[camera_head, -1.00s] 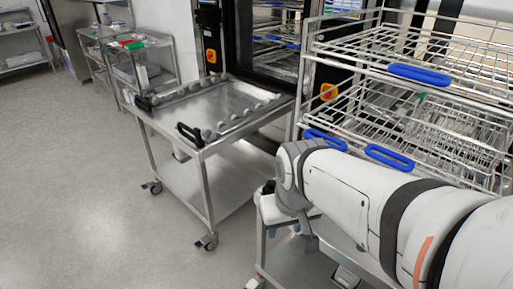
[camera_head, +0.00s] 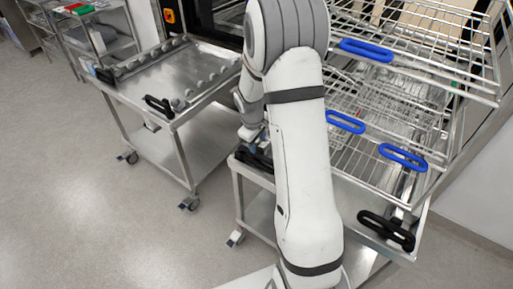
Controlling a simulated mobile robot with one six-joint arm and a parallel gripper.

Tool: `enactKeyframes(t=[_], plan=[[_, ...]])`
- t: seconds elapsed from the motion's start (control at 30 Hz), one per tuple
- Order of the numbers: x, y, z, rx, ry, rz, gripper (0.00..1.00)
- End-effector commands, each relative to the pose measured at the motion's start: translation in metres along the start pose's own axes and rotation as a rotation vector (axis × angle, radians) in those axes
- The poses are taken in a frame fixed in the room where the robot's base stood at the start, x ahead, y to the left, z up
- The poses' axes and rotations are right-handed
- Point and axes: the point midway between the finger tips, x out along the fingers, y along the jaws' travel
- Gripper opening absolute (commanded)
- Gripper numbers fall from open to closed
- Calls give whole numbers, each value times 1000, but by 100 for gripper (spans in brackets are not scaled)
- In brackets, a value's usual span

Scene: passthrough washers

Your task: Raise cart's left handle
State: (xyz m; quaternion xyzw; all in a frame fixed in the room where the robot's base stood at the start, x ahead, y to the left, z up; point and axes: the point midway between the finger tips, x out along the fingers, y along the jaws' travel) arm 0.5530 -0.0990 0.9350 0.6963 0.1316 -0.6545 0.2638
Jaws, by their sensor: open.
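The near steel cart (camera_head: 240,180) stands at centre right under wire racks. Its left black handle (camera_head: 252,160) is at the cart's front left corner, partly hidden by my arm. Its right black handle (camera_head: 386,231) lies at the front right corner, in plain view. My gripper (camera_head: 252,140) is open and points down just above and beside the left handle. I cannot tell whether it touches the handle.
Another steel cart (camera_head: 180,143) with black handles (camera_head: 158,105) stands to the left, its roller top empty. Wire racks with blue handles (camera_head: 345,122) rise behind and right of my arm. The floor (camera_head: 70,210) at front left is clear.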

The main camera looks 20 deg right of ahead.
Motion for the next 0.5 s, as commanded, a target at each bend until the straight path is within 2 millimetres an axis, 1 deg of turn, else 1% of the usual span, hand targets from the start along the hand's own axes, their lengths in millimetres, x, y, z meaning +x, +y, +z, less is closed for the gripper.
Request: enactKeyframes(t=[0.17,0.5], plan=[[15,2,-2,-16,-5,-2,42],[65,2,-1,-14,-4,-2,42]])
